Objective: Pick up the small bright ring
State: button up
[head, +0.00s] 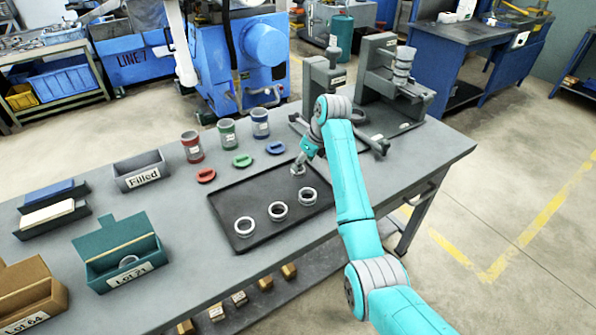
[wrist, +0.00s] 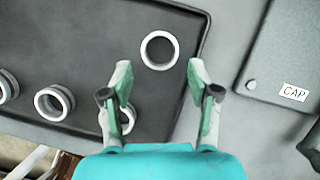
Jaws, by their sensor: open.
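A bright, pale ring (wrist: 145,50) lies flat on the black tray (wrist: 80,50) in the wrist view, just ahead of my fingertips. My gripper (wrist: 158,75) is open, with one finger to each side of the ring's line and nothing between them. In the head view my gripper (head: 298,168) is low over the tray's far right part, and I cannot separate that ring from it. Three more pale rings stand in a row on the tray: left ring (head: 236,226), middle ring (head: 270,212), right ring (head: 300,197). The right one is partly hidden by my left finger in the wrist view.
Red (head: 192,147), green (head: 228,133) and blue (head: 261,124) canisters stand behind the tray with coloured oval pieces before them. A grey fixture (head: 325,80) stands beyond my gripper. A "Filled" bin (head: 143,180) and a teal Lot 21 box (head: 105,245) are at left.

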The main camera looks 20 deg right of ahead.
jog(key=x, duration=0.4)
jog(key=shift+w+a, duration=0.1)
jog(key=shift+w, duration=0.15)
jog(key=c, duration=0.9)
jog(key=shift+c, duration=0.2)
jog(key=shift+r, duration=0.1)
notch_tip(320, 180, up, 10)
